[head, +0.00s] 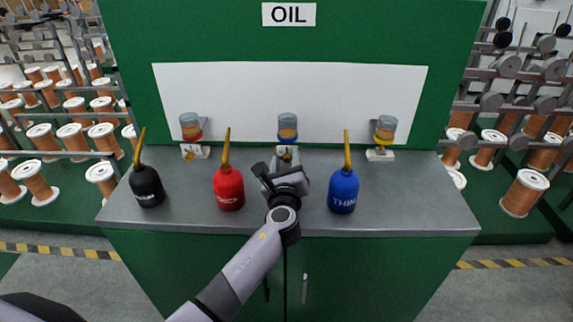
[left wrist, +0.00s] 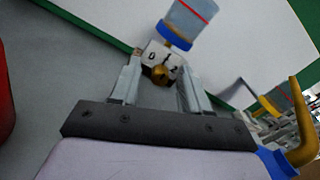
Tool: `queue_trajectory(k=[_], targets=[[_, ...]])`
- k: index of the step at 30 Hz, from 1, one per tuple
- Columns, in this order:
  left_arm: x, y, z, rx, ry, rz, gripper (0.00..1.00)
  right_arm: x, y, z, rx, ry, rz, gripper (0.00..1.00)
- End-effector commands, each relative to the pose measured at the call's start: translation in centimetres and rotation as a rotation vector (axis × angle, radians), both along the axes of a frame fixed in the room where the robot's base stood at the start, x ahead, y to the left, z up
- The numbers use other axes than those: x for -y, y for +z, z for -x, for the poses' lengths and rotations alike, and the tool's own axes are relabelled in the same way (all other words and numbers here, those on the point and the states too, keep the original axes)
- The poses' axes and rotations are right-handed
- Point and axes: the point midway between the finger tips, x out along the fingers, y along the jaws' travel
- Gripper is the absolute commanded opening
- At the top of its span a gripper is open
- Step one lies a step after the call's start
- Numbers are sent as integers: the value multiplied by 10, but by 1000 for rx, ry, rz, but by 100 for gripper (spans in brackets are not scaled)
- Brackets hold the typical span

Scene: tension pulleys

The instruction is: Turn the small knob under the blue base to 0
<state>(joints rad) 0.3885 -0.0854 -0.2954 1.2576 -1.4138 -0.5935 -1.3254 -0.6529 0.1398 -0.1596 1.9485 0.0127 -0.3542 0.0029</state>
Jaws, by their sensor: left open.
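The middle oil cup (head: 287,125) has a blue base and stands at the back of the grey counter. In the left wrist view the blue base (left wrist: 174,35) sits on a white block (left wrist: 154,52) with dark marks, a 0 at left and others to its right. The small brass knob (left wrist: 160,74) is on this block, below the blue base. Which mark it points to I cannot tell. My left gripper (head: 283,170) is open, its two fingers on either side of the knob, with gaps visible. Its body partly hides the block in the head view. My right gripper is not in view.
A red bottle (head: 229,188) stands left of my gripper and a blue bottle (head: 343,190) right of it, both with tall spouts. A black bottle (head: 147,186) is farther left. Red-based (head: 191,127) and yellow-based (head: 385,130) cups stand on either side.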

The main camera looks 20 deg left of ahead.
Motion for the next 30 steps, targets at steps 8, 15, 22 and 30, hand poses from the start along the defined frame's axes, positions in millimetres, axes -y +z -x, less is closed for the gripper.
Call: queue_trajectory(k=[8,15,22,30], targets=[[0,0,0,-1,0,1,23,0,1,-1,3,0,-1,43],[0,0,0,0,0,2,0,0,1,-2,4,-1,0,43],[0,-2,0,12,0,43,0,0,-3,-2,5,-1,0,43],[0,-3,0,59,0,204,0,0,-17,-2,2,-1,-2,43]])
